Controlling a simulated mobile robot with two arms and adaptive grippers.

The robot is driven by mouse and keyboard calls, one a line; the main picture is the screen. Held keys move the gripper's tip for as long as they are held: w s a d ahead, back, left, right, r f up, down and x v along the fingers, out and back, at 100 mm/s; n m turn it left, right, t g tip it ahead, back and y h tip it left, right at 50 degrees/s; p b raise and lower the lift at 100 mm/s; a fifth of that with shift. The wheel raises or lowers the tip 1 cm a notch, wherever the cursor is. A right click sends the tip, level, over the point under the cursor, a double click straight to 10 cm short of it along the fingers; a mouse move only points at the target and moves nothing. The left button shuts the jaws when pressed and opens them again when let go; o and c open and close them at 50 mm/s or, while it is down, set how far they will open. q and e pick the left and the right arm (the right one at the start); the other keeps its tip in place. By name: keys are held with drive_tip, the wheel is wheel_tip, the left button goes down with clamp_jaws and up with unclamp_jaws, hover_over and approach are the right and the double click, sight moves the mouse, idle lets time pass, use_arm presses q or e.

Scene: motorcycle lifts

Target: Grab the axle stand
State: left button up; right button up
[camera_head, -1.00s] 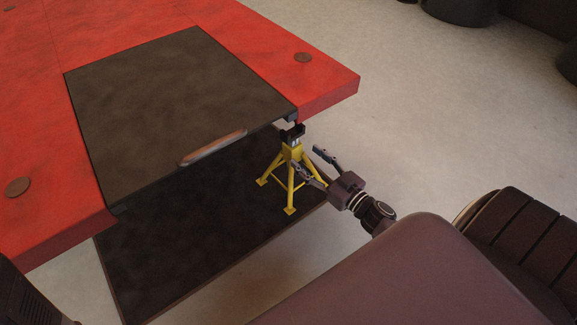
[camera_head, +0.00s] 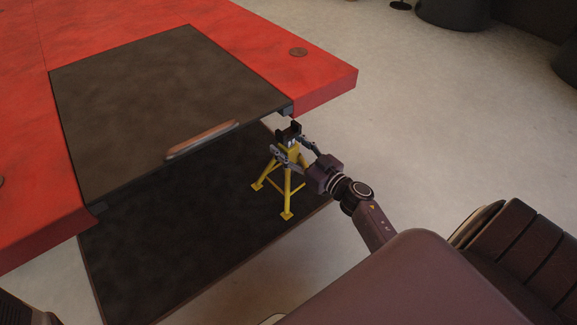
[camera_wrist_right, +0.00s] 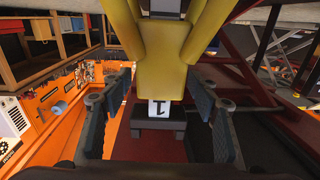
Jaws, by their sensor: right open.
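The yellow axle stand (camera_head: 289,175) stands upright on the dark lower board (camera_head: 190,215), with its black saddle (camera_head: 288,133) on top, near the edge of the black panel above. My right gripper (camera_head: 291,149) is open, its fingers on either side of the stand's upper part. In the right wrist view the yellow stand (camera_wrist_right: 158,65) appears upside down between the open fingers (camera_wrist_right: 158,88), with a white label marked "1" beside the dark saddle. Visible gaps remain there between the fingers and the stand. My left gripper is not in view.
A red lift table (camera_head: 325,85) with a black panel (camera_head: 165,100) and a bar handle (camera_head: 201,140) overhangs close to the stand. Pale floor (camera_head: 420,110) is open to the right. Dark round objects (camera_head: 455,12) stand at the far right.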

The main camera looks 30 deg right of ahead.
clamp_jaws()
idle(0.3)
drive_tip(key=shift+w+r, duration=0.1)
drive_tip(key=shift+r, duration=0.3)
